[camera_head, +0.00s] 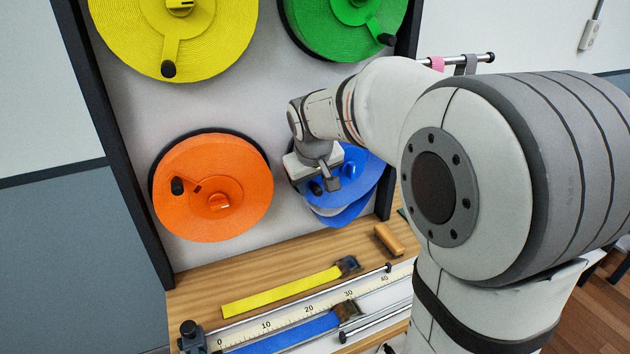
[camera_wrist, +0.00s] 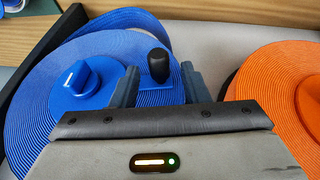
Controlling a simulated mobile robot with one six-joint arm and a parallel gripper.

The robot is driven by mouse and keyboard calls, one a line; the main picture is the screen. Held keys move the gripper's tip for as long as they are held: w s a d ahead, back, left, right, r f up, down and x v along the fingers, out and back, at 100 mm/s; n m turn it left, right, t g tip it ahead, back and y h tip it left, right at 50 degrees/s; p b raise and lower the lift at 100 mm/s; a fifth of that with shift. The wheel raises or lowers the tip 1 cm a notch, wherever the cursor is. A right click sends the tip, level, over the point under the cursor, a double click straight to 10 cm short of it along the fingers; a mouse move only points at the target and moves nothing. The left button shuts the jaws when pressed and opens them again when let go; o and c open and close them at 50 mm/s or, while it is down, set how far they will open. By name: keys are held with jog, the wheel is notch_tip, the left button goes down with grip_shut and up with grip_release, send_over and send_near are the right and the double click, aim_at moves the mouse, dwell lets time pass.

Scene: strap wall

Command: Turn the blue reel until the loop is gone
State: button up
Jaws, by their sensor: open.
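The blue reel (camera_head: 362,172) is mounted low on the right of the upright panel, partly hidden by my arm. In the wrist view the blue reel (camera_wrist: 60,112) shows its wound strap, a blue hub knob (camera_wrist: 82,80) and a crank with a black handle (camera_wrist: 158,64). A loop of slack blue strap (camera_head: 346,218) hangs under the reel; in the wrist view the loop (camera_wrist: 128,20) bows away from the winding. My gripper (camera_wrist: 160,72) is open, with one finger on each side of the black handle. I cannot tell if the fingers touch it.
The orange reel (camera_head: 228,172) is close on the left, the yellow reel (camera_head: 135,45) and green reel (camera_head: 325,30) are above. On the wooden ledge lie a yellow strap end (camera_head: 280,292), a blue strap end (camera_head: 290,336), a ruler (camera_head: 300,305) and a wooden block (camera_head: 389,239). A dark frame edges the panel.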

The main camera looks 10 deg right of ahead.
grip_shut()
dwell(0.3)
jog(key=shift+d+r, duration=0.15)
